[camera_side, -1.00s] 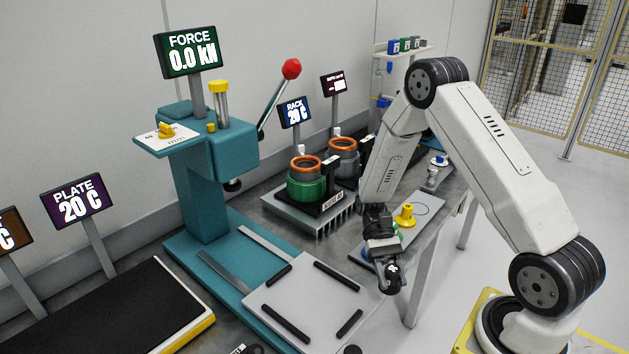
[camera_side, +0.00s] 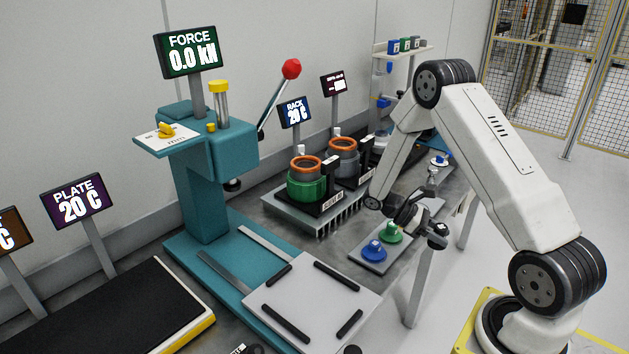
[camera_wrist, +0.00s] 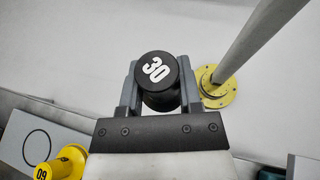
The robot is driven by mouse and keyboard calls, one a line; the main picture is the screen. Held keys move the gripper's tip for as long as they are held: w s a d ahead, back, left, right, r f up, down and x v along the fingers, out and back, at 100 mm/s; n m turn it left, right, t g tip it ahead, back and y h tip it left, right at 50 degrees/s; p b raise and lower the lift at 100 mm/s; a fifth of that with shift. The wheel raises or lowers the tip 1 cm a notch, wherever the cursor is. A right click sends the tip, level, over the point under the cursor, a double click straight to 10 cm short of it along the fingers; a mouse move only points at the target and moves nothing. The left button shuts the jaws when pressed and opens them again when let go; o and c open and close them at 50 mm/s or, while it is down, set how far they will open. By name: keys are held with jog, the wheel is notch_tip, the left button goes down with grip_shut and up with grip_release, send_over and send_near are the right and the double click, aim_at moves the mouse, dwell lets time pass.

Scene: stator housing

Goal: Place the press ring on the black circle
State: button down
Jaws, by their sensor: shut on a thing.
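The press ring, a black cylinder marked 30 (camera_wrist: 158,80), is in my gripper (camera_wrist: 159,72), which is shut on it. In the side view my gripper (camera_side: 432,230) holds it near the right edge of the table. The black circle (camera_wrist: 39,147) is a thin outline on a grey board at the lower left of the wrist view. The ring is apart from it, to the right. The circle cannot be made out in the side view, behind my gripper.
A yellow knobbed piece (camera_wrist: 66,164) stands beside the circle. Green (camera_side: 391,232) and blue (camera_side: 374,251) knobbed pieces stand on the grey board (camera_side: 372,266). The rack with copper-topped stators (camera_side: 306,182) and the teal press (camera_side: 205,190) are left of it.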

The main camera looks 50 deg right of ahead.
jog(key=w+d+r+n+t+h, duration=0.2)
jog(key=d+n+h, duration=0.1)
jog(key=d, duration=0.3)
jog(key=w+d+r+n+t+h, duration=0.2)
jog(key=d+n+h, duration=0.2)
jog(key=d, duration=0.3)
jog(key=shift+w+d+r+t, duration=0.15)
jog(key=shift+w+t, duration=0.1)
jog(key=shift+t, duration=0.15)
jog(key=w+d+f, duration=0.8)
jog(key=w, duration=0.1)
jog(key=shift+d+f, duration=0.2)
jog(key=shift+d, duration=0.2)
jog(key=shift+w+d+f, duration=0.35)
jog(key=shift+d+f, duration=0.05)
jog(key=shift+f, duration=0.15)
jog(key=shift+f, duration=0.1)
jog(key=shift+w+f, duration=0.1)
jog(key=shift+f, duration=0.05)
jog(key=shift+d+f, duration=0.1)
jog(key=shift+f, duration=1.45)
